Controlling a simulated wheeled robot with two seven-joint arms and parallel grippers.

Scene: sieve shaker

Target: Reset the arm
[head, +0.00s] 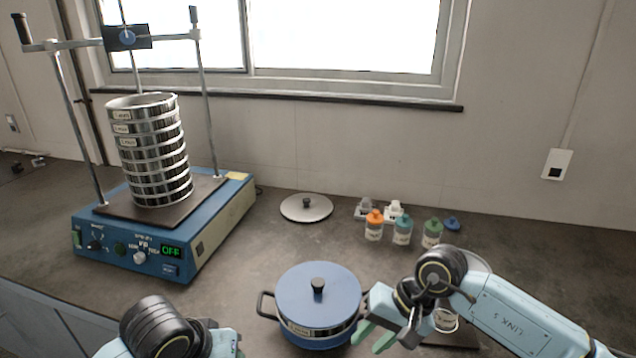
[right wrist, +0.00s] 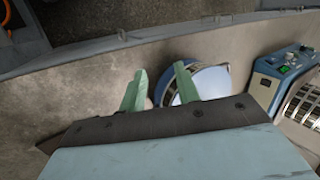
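My right gripper (head: 373,338) is at the lower middle of the head view, just right of a blue-lidded pot (head: 318,292) with a black knob and side handles. The pot's pale blue lid shows behind the right finger there. Whether the fingers touch the pot I cannot tell. My left arm (head: 165,328) shows at the bottom left of the head view; its fingers are mostly cut off by the lower edge.
A blue sieve shaker (head: 140,258) with a tall sieve stack (head: 152,150) stands at the left, its display reading OFF. A round metal lid (head: 306,208) lies at the back. Small bottles with orange (head: 374,226), teal (head: 402,230) and green (head: 432,234) caps stand at the right.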

